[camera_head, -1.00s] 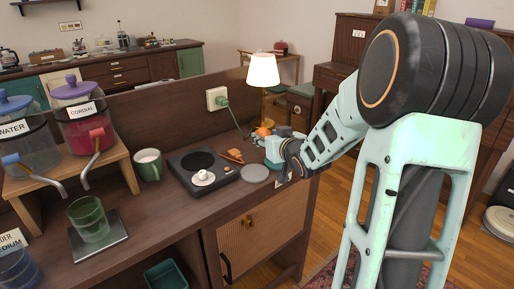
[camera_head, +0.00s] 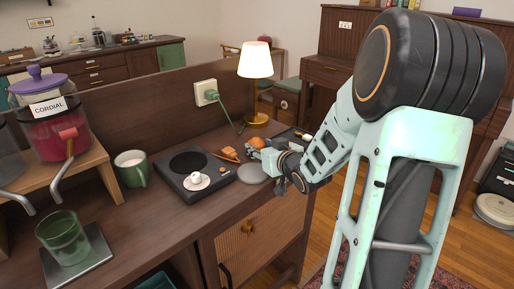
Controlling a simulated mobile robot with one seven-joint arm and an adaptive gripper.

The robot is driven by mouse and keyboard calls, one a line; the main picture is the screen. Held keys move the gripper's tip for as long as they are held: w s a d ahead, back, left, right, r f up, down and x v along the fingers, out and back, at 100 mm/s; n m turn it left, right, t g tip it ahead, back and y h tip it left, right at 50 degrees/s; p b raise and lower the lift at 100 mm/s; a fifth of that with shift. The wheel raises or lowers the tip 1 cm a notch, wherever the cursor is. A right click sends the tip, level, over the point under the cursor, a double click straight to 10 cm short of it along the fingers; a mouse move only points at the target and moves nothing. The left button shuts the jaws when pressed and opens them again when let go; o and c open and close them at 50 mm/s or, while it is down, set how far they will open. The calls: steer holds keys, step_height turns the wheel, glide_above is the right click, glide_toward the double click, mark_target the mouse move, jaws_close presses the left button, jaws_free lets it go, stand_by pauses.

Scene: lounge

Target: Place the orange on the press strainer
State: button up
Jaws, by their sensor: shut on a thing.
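The orange (camera_head: 257,142) is a small round fruit at the far right end of the counter, in front of the lamp. My gripper (camera_head: 257,147) reaches in from the right and is shut on it; its fingers partly cover the fruit. Whether the orange is clear of the counter I cannot tell. A small white piece with a knob on a round dish (camera_head: 197,181) sits at the front of a flat black appliance, left of my gripper. It may be the press strainer, but it is too small to be sure.
The black appliance (camera_head: 176,168) has a round dark top. A grey disc (camera_head: 251,174) lies between it and my arm. Orange-brown pieces (camera_head: 229,153) lie behind. A green mug (camera_head: 132,168), a cordial dispenser (camera_head: 55,125) and a green glass (camera_head: 62,238) stand left. The lamp (camera_head: 256,64) stands behind.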

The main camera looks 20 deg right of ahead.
steer(key=shift+f, duration=0.15)
steer(key=o, duration=1)
steer(key=shift+s, duration=0.1)
steer(key=shift+c, duration=0.2)
